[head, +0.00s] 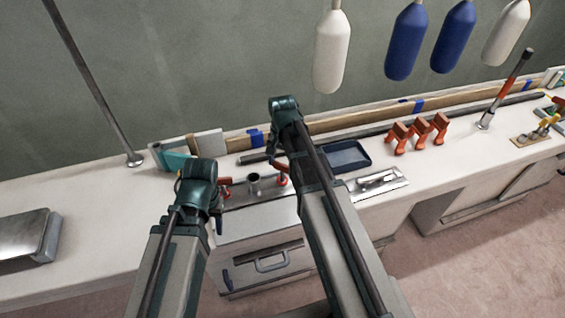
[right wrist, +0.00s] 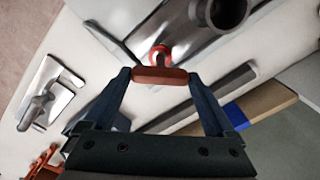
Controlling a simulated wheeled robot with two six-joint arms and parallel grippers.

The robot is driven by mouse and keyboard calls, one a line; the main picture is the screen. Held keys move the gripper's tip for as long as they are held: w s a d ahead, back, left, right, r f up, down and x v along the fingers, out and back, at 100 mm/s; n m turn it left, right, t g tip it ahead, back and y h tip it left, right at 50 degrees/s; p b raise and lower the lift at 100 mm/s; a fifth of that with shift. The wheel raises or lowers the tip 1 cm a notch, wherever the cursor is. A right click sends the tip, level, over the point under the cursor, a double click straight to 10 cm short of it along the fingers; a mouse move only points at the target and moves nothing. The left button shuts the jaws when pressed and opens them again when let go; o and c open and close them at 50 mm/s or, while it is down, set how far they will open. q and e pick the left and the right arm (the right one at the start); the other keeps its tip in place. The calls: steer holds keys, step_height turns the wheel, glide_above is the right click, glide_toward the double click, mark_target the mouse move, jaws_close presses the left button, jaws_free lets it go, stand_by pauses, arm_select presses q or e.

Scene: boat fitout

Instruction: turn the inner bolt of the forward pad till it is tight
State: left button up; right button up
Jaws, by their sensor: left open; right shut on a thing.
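A grey metal pad (head: 262,197) with an upright round socket (head: 254,183) lies on the white bench top; its socket also shows in the right wrist view (right wrist: 228,12). A red-handled bolt (head: 225,187) is at its left side and another red bolt (head: 282,180) at its right. My right gripper (right wrist: 160,78) is shut on the red crossbar handle (right wrist: 160,75) of the right-hand bolt, its fingers at the two ends of the bar. My left gripper (head: 218,212) is open beside the left-hand bolt, partly hidden by its own body. Which bolt counts as inner I cannot tell.
A dark blue tray (head: 348,157) and a metal plate with a handle (head: 377,184) lie to the right. Several orange clamps (head: 418,131) stand further right. A long dark bar (right wrist: 225,92) lies behind the pad. Bare bench (head: 95,215) is free at left.

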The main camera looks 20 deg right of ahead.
steer(key=shift+m, duration=0.7)
steer(key=o, duration=1.1)
steer(key=shift+c, duration=0.2)
steer(key=shift+r, duration=0.2)
step_height(320, 180, up, 14)
steer(key=p, duration=1.3)
steer(key=shift+f+p, duration=0.2)
steer(key=shift+p, duration=0.2)
steer(key=shift+a, duration=0.1)
